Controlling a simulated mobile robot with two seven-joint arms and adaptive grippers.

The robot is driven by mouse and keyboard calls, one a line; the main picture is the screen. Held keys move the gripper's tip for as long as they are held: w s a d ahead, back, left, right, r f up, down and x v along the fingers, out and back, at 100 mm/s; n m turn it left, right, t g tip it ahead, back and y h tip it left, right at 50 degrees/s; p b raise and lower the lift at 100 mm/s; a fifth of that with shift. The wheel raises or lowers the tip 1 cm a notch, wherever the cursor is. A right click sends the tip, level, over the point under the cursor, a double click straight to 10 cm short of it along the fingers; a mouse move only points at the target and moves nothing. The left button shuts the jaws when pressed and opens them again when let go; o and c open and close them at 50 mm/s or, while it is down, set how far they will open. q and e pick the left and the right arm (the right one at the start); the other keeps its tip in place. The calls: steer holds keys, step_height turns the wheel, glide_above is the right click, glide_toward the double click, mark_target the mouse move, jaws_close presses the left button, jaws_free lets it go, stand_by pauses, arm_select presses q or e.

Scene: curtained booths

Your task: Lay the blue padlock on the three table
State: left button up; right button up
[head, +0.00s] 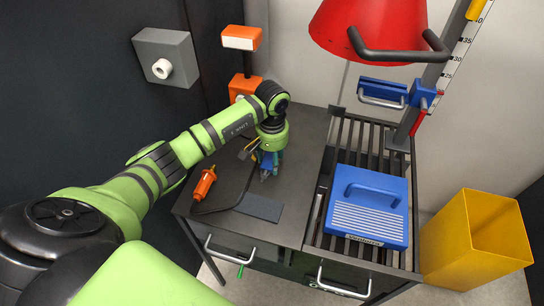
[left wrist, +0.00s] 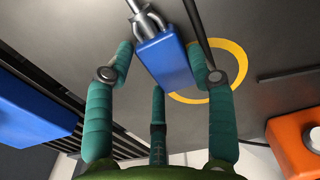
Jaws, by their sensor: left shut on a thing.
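My left gripper (head: 267,170) is over the dark grey tabletop (head: 300,135), left of the slatted rack. In the left wrist view its teal fingers (left wrist: 168,85) are shut around a blue padlock (left wrist: 166,62) with a grey metal shackle. The shackle points away from the palm, toward the top of that view. In the head view the padlock is mostly hidden by the fingers. A yellow ring (left wrist: 241,58) is marked on the surface behind the padlock. I cannot tell whether the padlock touches the tabletop. My right gripper is not in view.
An orange tool (head: 204,184) and a dark flat pad (head: 261,207) lie on the tabletop. A blue case (head: 370,190) sits on the slatted rack (head: 362,130) at right. A red object (head: 370,25) overhangs the rack.

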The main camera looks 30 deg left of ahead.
arm_select(q)
steer(key=shift+f, duration=0.1)
steer(key=o, duration=1.4)
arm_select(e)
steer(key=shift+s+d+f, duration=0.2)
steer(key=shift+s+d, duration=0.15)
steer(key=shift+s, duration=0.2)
